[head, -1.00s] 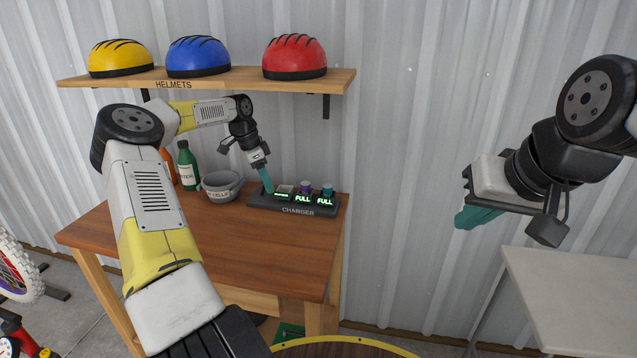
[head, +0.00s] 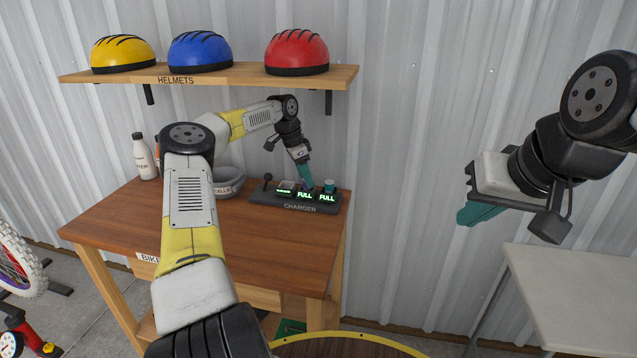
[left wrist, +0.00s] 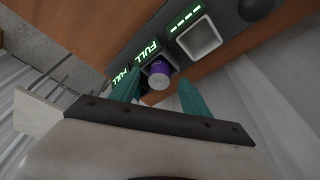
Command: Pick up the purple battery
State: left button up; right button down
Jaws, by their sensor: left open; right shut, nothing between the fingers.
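The purple battery (left wrist: 159,73) sits upright in a slot of the charger (head: 298,208), beside a green FULL label. In the left wrist view it shows between the two teal fingertips of my left gripper (left wrist: 160,92), which is open and apart from it. In the head view my left gripper (head: 306,182) is over the charger and mostly hides the purple battery. A teal-topped battery (head: 329,186) stands in the rightmost slot. My right gripper (head: 480,213) is shut and empty in the air at the right.
The charger stands at the right rear of the wooden workbench (head: 270,246). A grey bowl (head: 229,182) and a white bottle (head: 144,157) are to its left. A helmet shelf (head: 215,78) hangs above. A pale table (head: 580,290) stands at the right.

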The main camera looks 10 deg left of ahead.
pick_arm(q)
jog(key=shift+w+d+f, duration=0.1)
jog(key=shift+d+f, duration=0.05)
jog(key=shift+f, duration=0.2)
jog(key=shift+c, duration=0.2)
grip_shut()
jog(key=shift+r, duration=0.15)
